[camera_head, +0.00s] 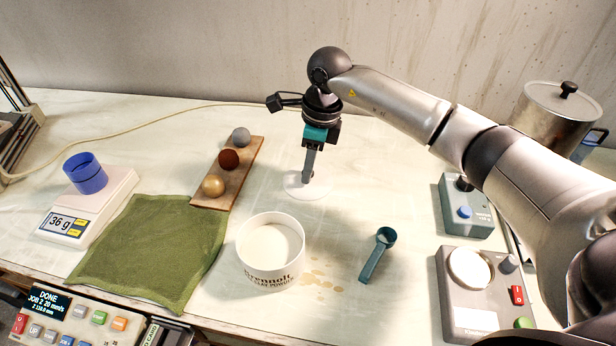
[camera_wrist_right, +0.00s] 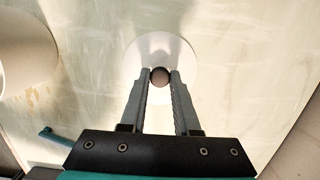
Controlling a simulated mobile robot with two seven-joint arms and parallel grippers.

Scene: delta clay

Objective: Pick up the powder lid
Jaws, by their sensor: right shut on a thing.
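The powder lid (camera_head: 294,187) is a flat white disc on the table, behind the tub. It also shows in the right wrist view (camera_wrist_right: 176,48), with a small round dark knob (camera_wrist_right: 159,76) at its middle. My right gripper (camera_head: 307,178) points down over the lid and is shut on the knob, one finger on each side. I cannot tell whether the lid is touching the table or just above it. The white powder tub (camera_head: 270,268) stands open in front, with pale powder inside. My left gripper is not in view.
A teal scoop (camera_head: 377,256) lies right of the tub, beside spilled powder. A wooden board (camera_head: 241,168) with three balls, a green cloth (camera_head: 152,248) and a scale (camera_head: 88,206) with a blue cup are left. Grey devices (camera_head: 480,300) and a metal pot (camera_head: 556,118) are right.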

